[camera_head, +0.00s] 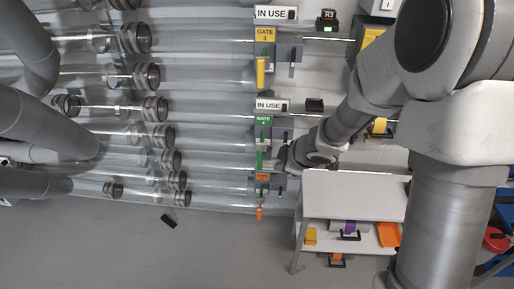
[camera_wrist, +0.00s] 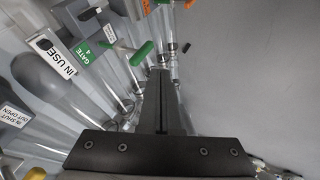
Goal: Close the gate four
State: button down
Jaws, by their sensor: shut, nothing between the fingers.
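Gate four has a green label reading GATE 4 (camera_head: 263,121), which also shows in the wrist view (camera_wrist: 86,53). Its green handle (camera_head: 259,159) hangs below the label. In the wrist view the green handle (camera_wrist: 142,53) sticks out from the tube on a thin stem, just up and left of my fingertips. My gripper (camera_wrist: 161,73) is shut and empty, its fingers side by side. A small gap seems to separate the fingertips from the handle; contact is hard to tell. In the head view my wrist is right of gate four and hides the fingers.
Gate 3 with its yellow handle (camera_head: 261,72) is above. An orange-labelled gate (camera_head: 262,178) is close below. An IN USE sign (camera_wrist: 54,56) sits beside gate four's label. A white cart (camera_head: 350,195) stands below my arm. The floor at lower left is mostly clear.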

aim_at(260, 154)
jog(key=w+a+r+b+x, duration=0.1)
jog(key=w+b+x, duration=0.1)
jog(key=x, duration=1.1)
jog(key=shift+w+n+y, duration=0.2)
jog(key=shift+n+y, duration=0.1)
jog(key=shift+a, duration=0.1)
jog(key=shift+r, duration=0.1)
